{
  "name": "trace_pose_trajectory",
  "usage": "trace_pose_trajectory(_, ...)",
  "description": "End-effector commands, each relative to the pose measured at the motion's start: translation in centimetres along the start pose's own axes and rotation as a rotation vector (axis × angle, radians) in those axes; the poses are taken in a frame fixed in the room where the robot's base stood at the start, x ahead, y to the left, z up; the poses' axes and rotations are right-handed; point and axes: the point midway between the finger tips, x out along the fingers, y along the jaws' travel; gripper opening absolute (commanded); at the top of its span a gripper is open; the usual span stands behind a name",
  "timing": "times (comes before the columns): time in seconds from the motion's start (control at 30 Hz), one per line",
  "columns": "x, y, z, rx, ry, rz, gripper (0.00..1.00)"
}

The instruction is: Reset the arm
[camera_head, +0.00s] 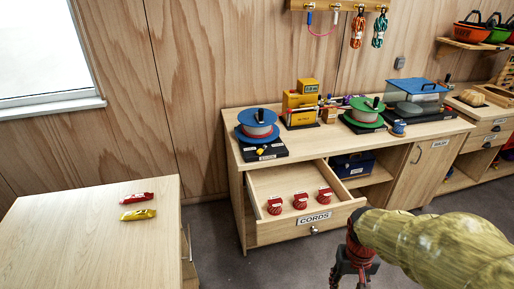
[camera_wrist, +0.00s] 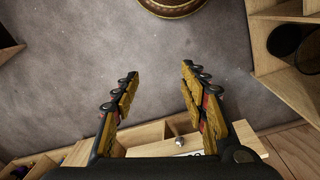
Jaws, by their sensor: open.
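My gripper (camera_head: 352,262) hangs in the lower right of the head view, at the end of my yellowish arm, in front of the open drawer. In the wrist view my gripper (camera_wrist: 160,85) has its two fingers spread wide apart. Nothing is between them; grey floor shows behind. The open drawer (camera_head: 262,232), labelled CORDS, holds three small red items (camera_head: 300,201) in a row. Its front edge and knob show under the gripper in the wrist view.
The cabinet top (camera_head: 310,143) bears a blue spool (camera_head: 258,122), a green spool (camera_head: 367,110), a yellow device and a blue-lidded box. A table (camera_head: 85,235) at the left bears a red tube (camera_head: 136,198) and a yellow tube (camera_head: 138,214). Floor lies bare between table and cabinet.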

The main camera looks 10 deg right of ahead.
Motion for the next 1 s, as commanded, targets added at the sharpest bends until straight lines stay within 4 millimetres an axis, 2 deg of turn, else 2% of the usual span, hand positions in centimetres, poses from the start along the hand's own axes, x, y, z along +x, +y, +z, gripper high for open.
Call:
trace_pose_trajectory(0.03,-2.7,-1.5,0.7,-0.023,0.035,-0.013,0.44)
trace_pose_trajectory(0.2,-9.7,-5.8,3.1,-0.104,0.176,-0.069,0.44)
trace_pose_trajectory(0.3,-13.5,-7.9,3.5,-0.166,0.307,-0.099,0.44)
trace_pose_trajectory(0.47,-18.4,-10.0,4.3,-0.256,0.463,-0.135,0.44)
trace_pose_trajectory(0.63,-19.2,-11.2,4.9,-0.306,0.49,-0.151,0.44)
trace_pose_trajectory(1.0,-19.2,-11.3,4.8,-0.309,0.489,-0.151,0.44)
